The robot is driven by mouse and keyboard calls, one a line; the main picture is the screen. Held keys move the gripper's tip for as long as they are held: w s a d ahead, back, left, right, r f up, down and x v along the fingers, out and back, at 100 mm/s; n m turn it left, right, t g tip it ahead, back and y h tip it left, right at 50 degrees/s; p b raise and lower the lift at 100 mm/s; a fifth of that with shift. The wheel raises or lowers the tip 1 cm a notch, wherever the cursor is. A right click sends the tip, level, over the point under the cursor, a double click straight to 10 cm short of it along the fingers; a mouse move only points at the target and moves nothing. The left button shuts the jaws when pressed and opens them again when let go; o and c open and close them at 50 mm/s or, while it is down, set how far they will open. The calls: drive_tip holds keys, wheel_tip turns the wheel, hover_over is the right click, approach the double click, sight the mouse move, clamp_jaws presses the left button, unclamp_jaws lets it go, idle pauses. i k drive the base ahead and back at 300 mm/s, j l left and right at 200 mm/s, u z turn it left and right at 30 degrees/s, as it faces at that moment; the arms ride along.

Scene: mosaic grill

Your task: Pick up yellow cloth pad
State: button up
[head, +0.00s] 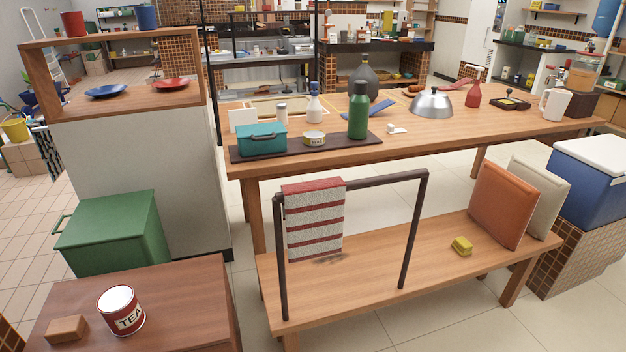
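A small yellow pad (462,246), block-like in shape, lies on the wooden bench (375,262) toward its right end. It sits left of and in front of an orange cushion (502,205). Nothing covers it from this view. A red-and-white striped towel (314,220) hangs over a dark rail on the same bench, to the left of the yellow pad and apart from it. My gripper is not in view.
The dark rail (417,230) stands on the bench left of the pad. A pale cushion (545,190) leans behind the orange one. A long table (430,133) with several items stands behind. A low table (190,300) holds a tea tin (121,311). The bench around the pad is clear.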

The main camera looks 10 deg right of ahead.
sight(463, 245)
drive_tip(key=z, duration=1.2)
